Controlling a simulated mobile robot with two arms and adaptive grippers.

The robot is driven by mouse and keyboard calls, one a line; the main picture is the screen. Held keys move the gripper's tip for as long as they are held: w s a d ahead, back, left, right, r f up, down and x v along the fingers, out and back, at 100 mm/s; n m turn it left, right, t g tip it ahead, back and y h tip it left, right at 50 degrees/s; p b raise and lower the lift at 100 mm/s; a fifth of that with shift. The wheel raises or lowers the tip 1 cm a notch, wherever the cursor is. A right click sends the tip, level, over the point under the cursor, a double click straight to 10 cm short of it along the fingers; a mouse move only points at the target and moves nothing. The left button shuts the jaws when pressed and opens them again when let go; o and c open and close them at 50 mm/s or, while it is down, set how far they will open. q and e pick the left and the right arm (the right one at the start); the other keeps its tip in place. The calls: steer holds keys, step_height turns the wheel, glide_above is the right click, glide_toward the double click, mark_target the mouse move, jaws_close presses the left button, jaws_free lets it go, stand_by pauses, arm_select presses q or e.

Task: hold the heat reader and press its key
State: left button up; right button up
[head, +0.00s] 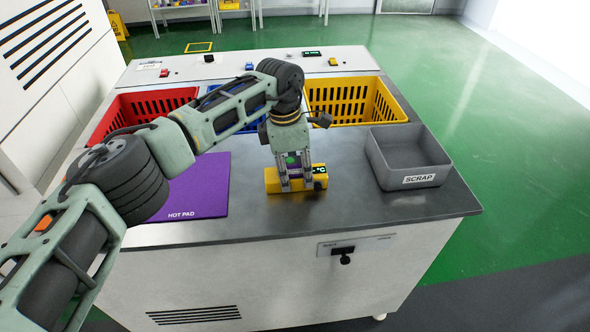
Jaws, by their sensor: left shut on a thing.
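The heat reader (272,180) is a yellow block lying on the dark metal worktop (345,205), right of the purple hot pad. A small dark display with green characters shows at its right end. My left gripper (296,184) points down over the reader, with its fingers shut on it. Part of the reader is hidden behind the fingers, and I cannot make out its key clearly. A green spot shows between the fingers. My right gripper is not in this view.
The purple hot pad (198,198) lies left of the reader. A grey scrap bin (418,180) stands to the right. Red (115,108), blue (212,98) and yellow (388,105) baskets sit behind. The worktop's front edge is close, with a bare strip before it.

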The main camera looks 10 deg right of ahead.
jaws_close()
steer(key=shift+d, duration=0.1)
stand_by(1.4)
